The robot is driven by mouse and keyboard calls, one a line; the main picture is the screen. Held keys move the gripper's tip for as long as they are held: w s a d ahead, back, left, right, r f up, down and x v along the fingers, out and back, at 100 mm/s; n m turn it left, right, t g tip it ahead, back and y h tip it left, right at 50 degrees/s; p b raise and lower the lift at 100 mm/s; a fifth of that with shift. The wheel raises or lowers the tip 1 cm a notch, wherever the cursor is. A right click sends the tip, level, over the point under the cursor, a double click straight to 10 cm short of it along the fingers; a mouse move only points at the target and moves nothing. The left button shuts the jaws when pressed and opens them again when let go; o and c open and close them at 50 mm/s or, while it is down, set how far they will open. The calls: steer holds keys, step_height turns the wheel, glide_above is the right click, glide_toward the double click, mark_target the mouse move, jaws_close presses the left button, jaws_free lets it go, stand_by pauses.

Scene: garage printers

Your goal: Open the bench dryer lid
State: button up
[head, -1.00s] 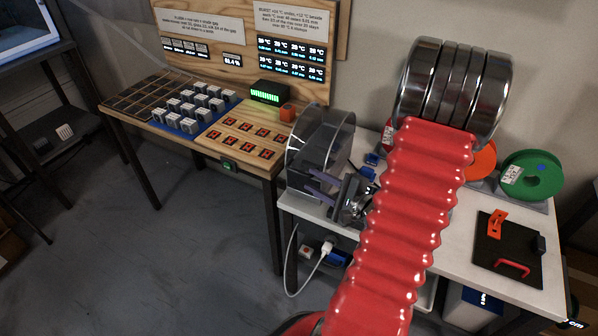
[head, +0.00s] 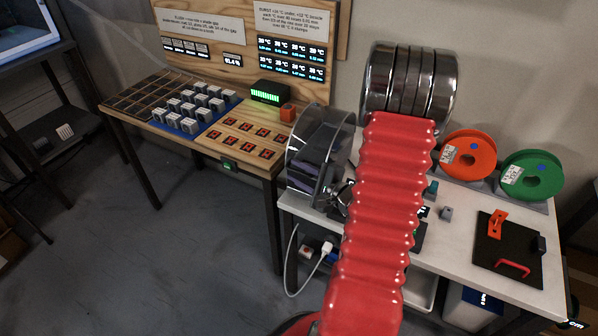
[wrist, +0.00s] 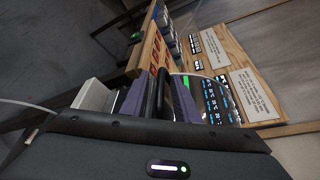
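The bench dryer (head: 303,187) stands at the left end of the white bench, with a clear, rounded cover around its upper part. My gripper (head: 317,160) is at the dryer, its dark purple fingers seen against or through the clear cover; my red arm hides part of the wrist. In the wrist view the two purple fingers (wrist: 158,98) show side by side with a dark bar between them. I cannot tell whether that bar is part of the lid or whether the fingers press on it.
Orange (head: 467,155) and green (head: 531,175) spools stand at the back of the white bench (head: 465,232). A black plate (head: 508,245) with a red handle lies at right. The wooden bench (head: 195,140) with trays and a display board is close at left.

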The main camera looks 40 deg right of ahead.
steer(key=shift+c, duration=0.4)
jaws_close()
